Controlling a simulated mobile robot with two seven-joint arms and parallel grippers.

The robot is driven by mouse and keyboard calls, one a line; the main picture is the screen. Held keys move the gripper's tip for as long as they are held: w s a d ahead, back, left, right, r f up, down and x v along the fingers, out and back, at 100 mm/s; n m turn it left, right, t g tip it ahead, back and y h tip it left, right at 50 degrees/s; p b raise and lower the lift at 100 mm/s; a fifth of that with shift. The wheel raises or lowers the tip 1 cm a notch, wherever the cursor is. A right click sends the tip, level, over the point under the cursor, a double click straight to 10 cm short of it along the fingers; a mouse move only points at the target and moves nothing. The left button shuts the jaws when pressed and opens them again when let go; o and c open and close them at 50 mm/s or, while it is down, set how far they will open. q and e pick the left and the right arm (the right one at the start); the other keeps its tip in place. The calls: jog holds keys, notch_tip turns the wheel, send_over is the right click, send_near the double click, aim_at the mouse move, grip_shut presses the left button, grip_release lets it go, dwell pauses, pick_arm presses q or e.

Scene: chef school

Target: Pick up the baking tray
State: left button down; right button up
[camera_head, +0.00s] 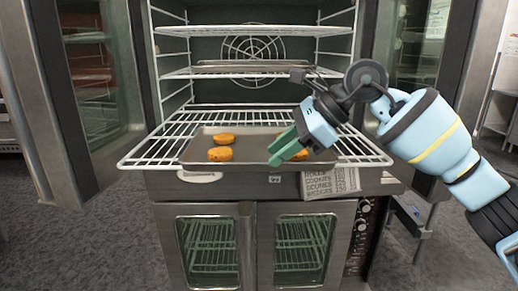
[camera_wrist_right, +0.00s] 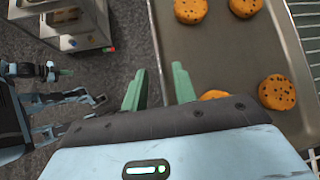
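The baking tray (camera_head: 250,147) is a shallow grey metal tray on the pulled-out wire rack, with several round orange-brown cookies (camera_head: 220,154) on it. It also shows in the right wrist view (camera_wrist_right: 220,45). My right gripper (camera_head: 277,157) is at the tray's front right part and hides some of its rim and cookies. In the right wrist view its green fingers (camera_wrist_right: 160,72) are apart, with the tray's rim running between them. I cannot tell whether they touch it.
The open oven has wire racks (camera_head: 255,30) above, and another tray (camera_head: 250,66) on the middle one. Open doors flank it. A lower oven (camera_head: 208,245) with shut glass doors is below. A printed label (camera_head: 331,181) is under the rack. The carpet (camera_head: 110,235) in front is clear.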

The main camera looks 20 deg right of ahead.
aim_at(268, 158)
jog(key=x, duration=0.3)
jog(key=shift+w+a, duration=0.15)
jog(key=shift+a, duration=0.05)
grip_shut()
jog(key=shift+r, duration=0.1)
